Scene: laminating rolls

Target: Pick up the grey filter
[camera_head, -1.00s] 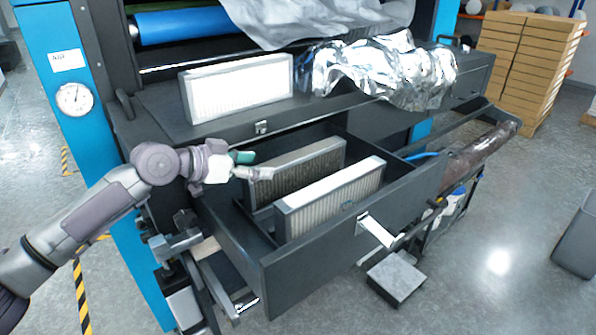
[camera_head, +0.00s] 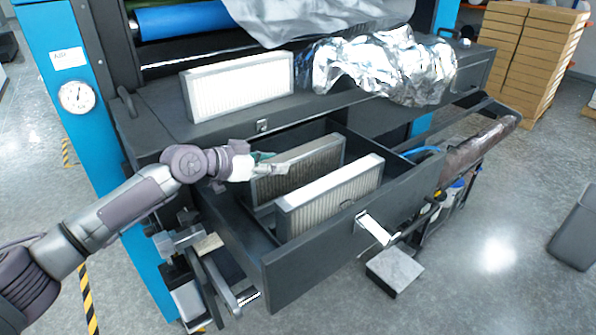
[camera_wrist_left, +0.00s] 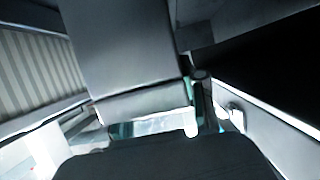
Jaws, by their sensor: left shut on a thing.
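The grey filter (camera_head: 308,166), with a darker pleated face, stands upright in the open drawer (camera_head: 290,275), behind a white filter (camera_head: 330,195). My left gripper (camera_head: 271,164) reaches in from the left and is shut on the left end of the grey filter. The filter still appears low in the drawer; its bottom edge is hidden. In the left wrist view, a smooth grey panel (camera_wrist_left: 120,45) fills the middle close to the fingers, and a pleated filter face (camera_wrist_left: 38,68) shows at the left. My right gripper is not in view.
Another white filter (camera_head: 238,87) stands on the ledge above the drawer, beside crumpled silver foil (camera_head: 385,70). A drawer handle (camera_head: 375,229) sticks out in front. Cardboard boxes (camera_head: 530,50) are stacked at the back right.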

